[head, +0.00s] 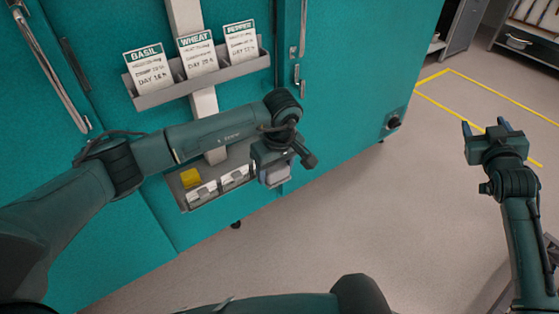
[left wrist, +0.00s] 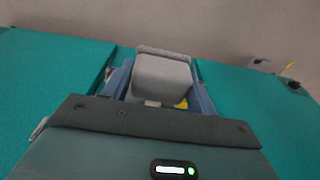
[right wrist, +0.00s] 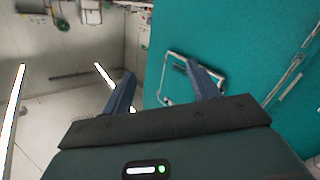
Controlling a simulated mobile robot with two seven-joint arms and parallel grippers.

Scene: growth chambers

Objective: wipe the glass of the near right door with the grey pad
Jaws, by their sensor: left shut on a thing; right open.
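My left gripper (head: 274,168) is shut on the grey pad (head: 276,177). It holds the pad over the right end of the lower tray on the teal chamber; I cannot tell whether they touch. In the left wrist view the grey pad (left wrist: 162,78) sits between the two blue fingers. My right gripper (head: 487,128) is open and empty, out over the floor at the right. The teal chamber front (head: 340,80) shows handles and door seams. I cannot make out the glass of the near right door in any view.
The lower tray (head: 188,207) holds a yellow pad (head: 190,178) and white labelled items. Above it a grey rack (head: 155,97) holds cards for basil, wheat and pepper. A long door handle (head: 48,65) is at upper left. The floor (head: 400,220) at right is clear.

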